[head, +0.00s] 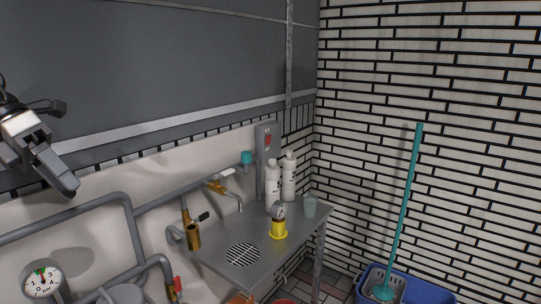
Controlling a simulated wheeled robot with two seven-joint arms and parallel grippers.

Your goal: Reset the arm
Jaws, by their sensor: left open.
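My left gripper (55,168) is in the upper left of the head view, in front of the grey and white wall. It is open and I see nothing held in it. Its arm comes in from the left edge and is mostly out of view. It looks apart from the wall and pipes. My right gripper is not in view. No wire hanger is visible.
Grey pipes (75,214) and a dial gauge (43,281) are below my gripper. A teal mop (405,205) stands in a blue bucket (423,290).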

